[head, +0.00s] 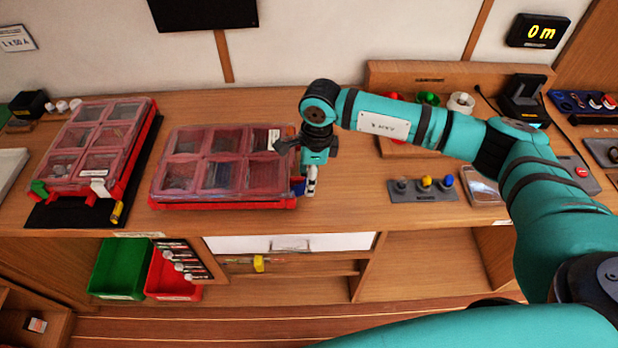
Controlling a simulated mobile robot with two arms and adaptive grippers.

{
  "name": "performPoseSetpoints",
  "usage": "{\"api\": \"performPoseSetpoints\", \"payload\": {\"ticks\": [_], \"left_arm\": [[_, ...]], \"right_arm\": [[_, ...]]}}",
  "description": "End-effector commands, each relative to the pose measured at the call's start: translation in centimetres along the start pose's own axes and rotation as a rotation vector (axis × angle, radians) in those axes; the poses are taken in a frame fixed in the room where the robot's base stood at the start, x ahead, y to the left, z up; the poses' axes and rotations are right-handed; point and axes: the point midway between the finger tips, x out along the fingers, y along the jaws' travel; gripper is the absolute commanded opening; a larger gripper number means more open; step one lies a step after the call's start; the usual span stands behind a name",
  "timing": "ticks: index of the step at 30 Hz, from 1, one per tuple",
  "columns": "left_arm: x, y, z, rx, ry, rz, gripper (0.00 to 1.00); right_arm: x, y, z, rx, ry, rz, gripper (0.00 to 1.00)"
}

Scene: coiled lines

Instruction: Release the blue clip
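A red organizer case (222,203) with a clear compartment lid lies in the middle of the bench, lid down. The blue clip (297,186) is at its front right corner, partly covered by my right gripper. My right gripper (311,186) reaches down at that corner, with its pale fingertip right beside the clip. I cannot tell whether it touches the clip or whether its fingers are apart. My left gripper is not in view.
A second red case (122,180) with a green clip (39,188) lies on a black mat (62,214) at left. A grey block with coloured knobs (424,190) and a wooden rack with spools (395,76) stand at right. Green (112,270) and red (166,280) bins sit below the bench.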

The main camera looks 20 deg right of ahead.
Motion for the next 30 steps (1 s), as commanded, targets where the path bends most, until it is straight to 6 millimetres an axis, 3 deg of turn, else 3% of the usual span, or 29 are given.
{"api": "performPoseSetpoints", "payload": {"ticks": [9, 15, 30], "left_arm": [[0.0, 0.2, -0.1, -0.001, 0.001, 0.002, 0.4], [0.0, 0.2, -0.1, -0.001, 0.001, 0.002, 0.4], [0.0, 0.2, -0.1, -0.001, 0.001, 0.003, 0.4]], "right_arm": [[-6.8, -0.2, 0.0, 0.001, -0.002, -0.006, 0.52], [-9.8, -0.1, 0.0, 0.001, -0.002, -0.004, 0.52], [-10.7, -0.1, -0.1, 0.001, -0.001, -0.002, 0.52]]}}
